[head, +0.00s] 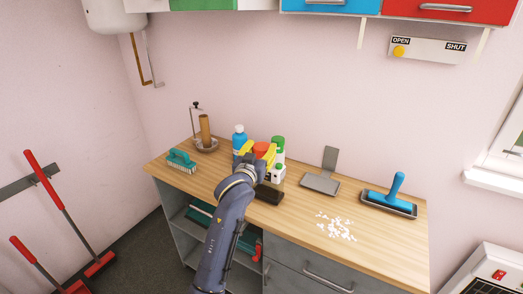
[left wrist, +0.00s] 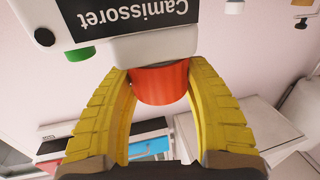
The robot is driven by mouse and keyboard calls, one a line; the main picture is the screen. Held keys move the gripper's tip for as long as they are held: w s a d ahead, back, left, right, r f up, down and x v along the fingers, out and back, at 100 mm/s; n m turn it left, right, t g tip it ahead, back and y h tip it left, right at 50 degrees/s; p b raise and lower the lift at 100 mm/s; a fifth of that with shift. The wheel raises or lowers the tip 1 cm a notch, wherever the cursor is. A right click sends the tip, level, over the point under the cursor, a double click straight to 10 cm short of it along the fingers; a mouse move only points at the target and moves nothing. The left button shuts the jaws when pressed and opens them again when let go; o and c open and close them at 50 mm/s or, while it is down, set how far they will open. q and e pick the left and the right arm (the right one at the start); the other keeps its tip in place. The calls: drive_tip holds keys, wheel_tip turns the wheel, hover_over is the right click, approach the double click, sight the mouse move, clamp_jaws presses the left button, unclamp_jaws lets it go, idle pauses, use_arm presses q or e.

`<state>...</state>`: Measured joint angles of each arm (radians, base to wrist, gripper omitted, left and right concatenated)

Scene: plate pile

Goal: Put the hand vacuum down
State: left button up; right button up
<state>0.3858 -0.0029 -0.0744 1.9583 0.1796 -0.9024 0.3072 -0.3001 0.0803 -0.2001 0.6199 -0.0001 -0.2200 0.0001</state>
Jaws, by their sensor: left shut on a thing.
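My left gripper (head: 259,153) is over the back of the wooden counter, among a cluster of bottles. In the left wrist view its yellow fingers (left wrist: 165,95) are closed around the orange-red cap (left wrist: 160,84) of a white bottle with a black "Camissoret" label (left wrist: 155,14). The orange-red cap also shows in the head view (head: 261,147); my arm hides much of the bottle's body. I cannot surely make out a hand vacuum in either view. A dark block-like thing (head: 269,194) lies on the counter beside my forearm. My right gripper is not in view.
A blue bottle (head: 239,138) and a green-capped bottle (head: 278,143) stand close by. A teal brush (head: 181,160) lies at left. A grey dustpan (head: 320,183), scattered white bits (head: 337,229) and a blue-handled tool (head: 398,186) on a dark tray are at right.

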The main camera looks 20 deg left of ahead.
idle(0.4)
use_arm(q)
drive_tip(key=o, duration=1.6)
drive_tip(key=shift+f, duration=0.2)
drive_tip(key=shift+c, duration=0.2)
drive_tip(key=shift+r, duration=0.15)
drive_tip(key=s, duration=1.2)
drive_tip(key=shift+a, duration=0.15)
